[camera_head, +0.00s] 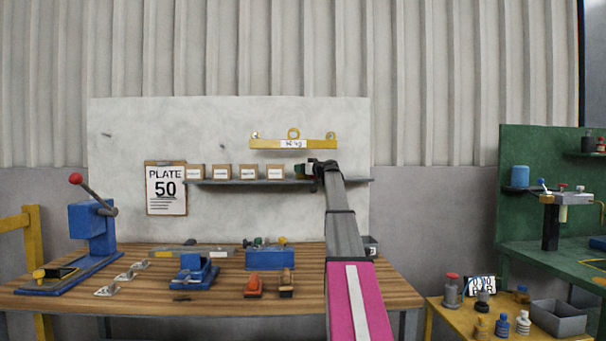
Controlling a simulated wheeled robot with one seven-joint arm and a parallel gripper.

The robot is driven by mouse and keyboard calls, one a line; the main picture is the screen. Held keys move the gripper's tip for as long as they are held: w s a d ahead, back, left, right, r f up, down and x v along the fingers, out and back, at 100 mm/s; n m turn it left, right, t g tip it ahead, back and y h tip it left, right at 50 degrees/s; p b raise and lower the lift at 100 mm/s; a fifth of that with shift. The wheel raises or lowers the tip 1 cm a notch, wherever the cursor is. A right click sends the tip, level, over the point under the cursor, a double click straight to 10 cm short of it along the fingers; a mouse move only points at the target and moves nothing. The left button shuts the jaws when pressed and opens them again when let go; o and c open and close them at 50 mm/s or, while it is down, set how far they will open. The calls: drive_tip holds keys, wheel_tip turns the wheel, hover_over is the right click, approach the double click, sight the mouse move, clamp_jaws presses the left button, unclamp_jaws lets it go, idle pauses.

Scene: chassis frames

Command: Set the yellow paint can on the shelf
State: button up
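A grey wall shelf (232,182) runs across the pale panel above the wooden workbench, with several small labelled brown boxes on it. My arm reaches up from the bottom of the picture, and my gripper (314,170) is at the right part of this shelf. A small dark green and pale object (300,171) shows just left of my gripper; whether it is held or stands on the shelf I cannot tell. My fingers are too small and dark to read. I cannot make out a yellow paint can for certain.
A yellow lifting beam (293,143) is just above the shelf. The wooden workbench (130,262) below holds a blue press (92,230) and several tools. The low yellow table (445,314) at right carries bottles and a grey bin (558,318). A green panel (507,160) has further shelves.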

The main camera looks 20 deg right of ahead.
drive_tip(key=shift+c, duration=1.3)
drive_tip(key=shift+r, duration=0.15)
drive_tip(key=shift+r, duration=0.3)
drive_tip(key=v, duration=1.8)
drive_tip(key=shift+r, duration=0.3)
drive_tip(key=shift+a, duration=0.1)
